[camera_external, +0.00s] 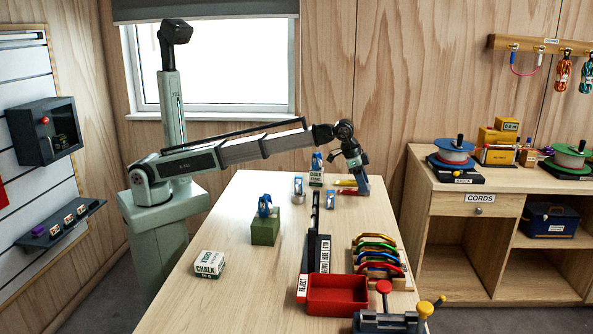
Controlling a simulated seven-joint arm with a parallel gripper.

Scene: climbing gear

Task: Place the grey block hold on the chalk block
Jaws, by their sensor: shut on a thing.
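My gripper (362,184) is low over the far right end of the table, pointing down. It is shut on a small grey-blue thing, too small and too covered by the fingers to identify surely as the grey block hold. A white box marked CHALK (209,265) lies on the near left of the table, its top bare. A second box marked CHALK (316,178) stands at the far end, left of my gripper, with a blue thing on top. I cannot tell which box is the chalk block. My gripper is apart from both.
Red and yellow pieces (346,185) lie beside my gripper. A green block (265,232) carries a blue device. The table's left middle is clear.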

